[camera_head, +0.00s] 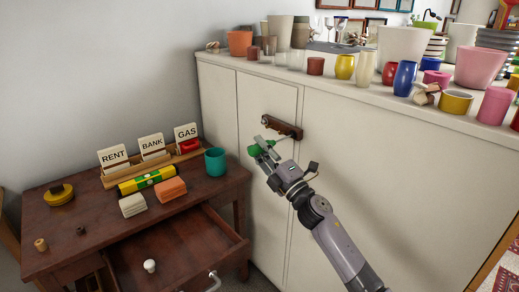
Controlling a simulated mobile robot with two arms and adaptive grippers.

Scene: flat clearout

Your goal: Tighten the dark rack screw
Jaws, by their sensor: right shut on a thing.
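A small brown rack (282,127) is fixed to the front of the cream cabinet, slightly tilted down to the right. Its left end shows a light screw-like spot and its right end a darker one; both are too small to read clearly. My right gripper (263,150) is shut on a green-handled tool (255,149), which looks like a screwdriver. The tool is just below and left of the rack; its tip is not clear, so I cannot tell if it touches a screw. My left gripper is not in view.
The cream cabinet top (330,78) is crowded with pots, cups and glasses. At left, a dark wooden desk (90,215) holds a RENT, BANK and GAS card rack, a teal mug (215,161) and blocks. Its drawer (180,248) is pulled open.

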